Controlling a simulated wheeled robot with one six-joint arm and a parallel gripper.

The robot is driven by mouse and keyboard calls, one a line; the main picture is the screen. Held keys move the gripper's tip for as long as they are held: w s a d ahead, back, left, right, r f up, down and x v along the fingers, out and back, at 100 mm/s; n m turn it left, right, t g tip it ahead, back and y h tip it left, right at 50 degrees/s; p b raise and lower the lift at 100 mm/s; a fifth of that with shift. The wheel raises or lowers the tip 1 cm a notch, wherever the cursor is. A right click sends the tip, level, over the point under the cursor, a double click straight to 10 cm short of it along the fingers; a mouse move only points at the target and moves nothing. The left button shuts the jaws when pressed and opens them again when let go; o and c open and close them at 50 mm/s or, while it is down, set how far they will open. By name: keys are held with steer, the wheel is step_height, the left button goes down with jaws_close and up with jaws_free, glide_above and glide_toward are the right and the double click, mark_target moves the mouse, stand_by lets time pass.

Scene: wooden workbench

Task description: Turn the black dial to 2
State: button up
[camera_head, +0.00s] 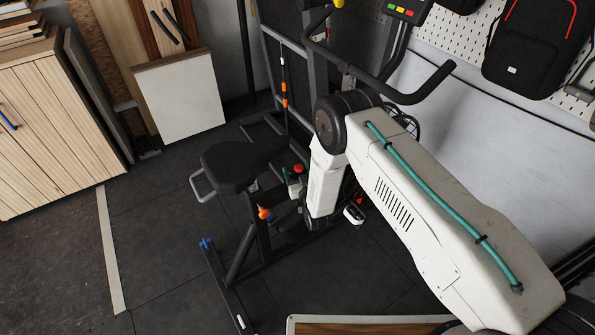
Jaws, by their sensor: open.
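I cannot make out the black dial or any number scale in the head view. My white arm comes in from the lower right, bends at a dark elbow joint and drops down in front of an exercise bike (233,172). Its lower link ends in a dark area among the bike's frame parts. I cannot make out my gripper's fingers there.
An orange knob (265,213) and a red knob (298,169) show near the bike's frame. A wooden cabinet (50,130) stands at the left. A white panel (181,98) leans on the wall. A wood-topped edge (365,328) shows at the bottom. Dark floor lies open left of the bike.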

steer(key=v, duration=0.7)
steer(key=shift+s, duration=0.25)
steer(key=shift+d, duration=0.1)
